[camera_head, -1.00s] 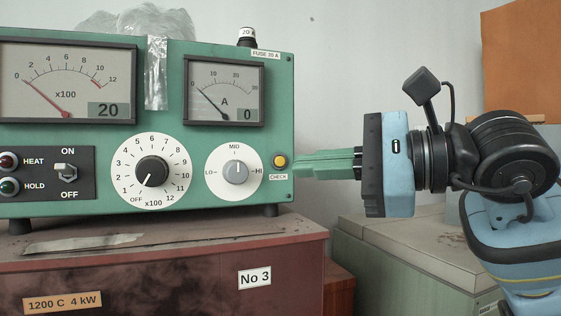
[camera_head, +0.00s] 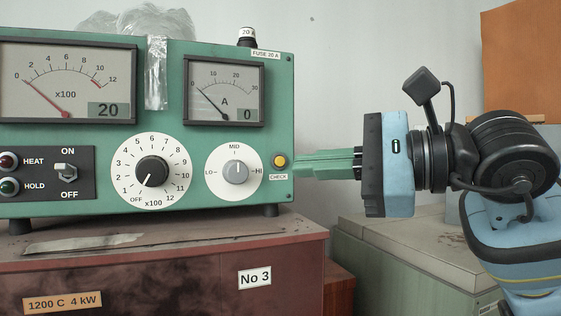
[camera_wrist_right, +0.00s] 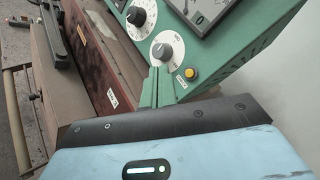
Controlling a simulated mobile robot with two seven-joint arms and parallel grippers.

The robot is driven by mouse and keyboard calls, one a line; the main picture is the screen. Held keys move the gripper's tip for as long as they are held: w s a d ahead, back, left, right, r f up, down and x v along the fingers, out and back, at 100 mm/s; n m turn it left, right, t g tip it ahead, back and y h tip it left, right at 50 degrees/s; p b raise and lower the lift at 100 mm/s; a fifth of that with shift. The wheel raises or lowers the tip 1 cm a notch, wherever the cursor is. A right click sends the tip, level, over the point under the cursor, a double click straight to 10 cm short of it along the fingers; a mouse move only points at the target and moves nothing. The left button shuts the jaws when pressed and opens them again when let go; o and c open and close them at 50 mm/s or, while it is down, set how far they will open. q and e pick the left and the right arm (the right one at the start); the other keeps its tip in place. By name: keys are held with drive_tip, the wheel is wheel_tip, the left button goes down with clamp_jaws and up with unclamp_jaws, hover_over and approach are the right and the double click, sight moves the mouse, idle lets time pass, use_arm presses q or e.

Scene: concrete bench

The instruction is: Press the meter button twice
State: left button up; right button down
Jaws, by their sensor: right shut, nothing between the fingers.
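The green meter box (camera_head: 90,198) stands on a brown furnace-like cabinet at the left. Its yellow button (camera_head: 280,160), above the label CHECK, is at the lower right of the front panel. The button also shows in the right wrist view (camera_wrist_right: 190,74), uncovered. My right gripper (camera_head: 298,166) comes in from the right, shut and empty, its green fingers pointing left. Its tips look close to the button in the head view; I cannot tell whether they touch the panel. In the right wrist view the fingertips (camera_wrist_right: 160,74) are beside the button. My left gripper is not in view.
The panel also has a round dial (camera_head: 170,192), a smaller LO-MID-HI knob (camera_head: 236,172) and an ON/OFF switch (camera_head: 66,171). The brown cabinet (camera_head: 190,270) is below. A pale green cabinet (camera_head: 400,255) stands under my right arm.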

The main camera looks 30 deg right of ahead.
use_arm(q)
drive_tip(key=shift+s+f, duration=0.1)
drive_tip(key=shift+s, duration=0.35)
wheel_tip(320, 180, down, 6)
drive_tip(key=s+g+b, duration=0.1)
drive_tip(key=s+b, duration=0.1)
drive_tip(key=b, duration=0.3)
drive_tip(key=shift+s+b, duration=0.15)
drive_tip(key=shift+b, duration=0.25)
use_arm(e)
drive_tip(key=shift+s+a+f+n+t+y, duration=0.2)
drive_tip(key=shift+s+n+t, duration=0.4)
drive_tip(key=shift+n, duration=1.8)
drive_tip(key=shift+s+a+r+n+t+y, duration=0.1)
drive_tip(key=shift+s+n+t+y, duration=0.4)
drive_tip(key=shift+n, duration=1.9)
drive_tip(key=shift+s+a+f+n+t, duration=0.15)
drive_tip(key=shift+s+n+t, duration=0.45)
drive_tip(key=shift+n, duration=1.8)
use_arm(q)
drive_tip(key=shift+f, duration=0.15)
use_arm(e)
drive_tip(key=shift+r, duration=0.1)
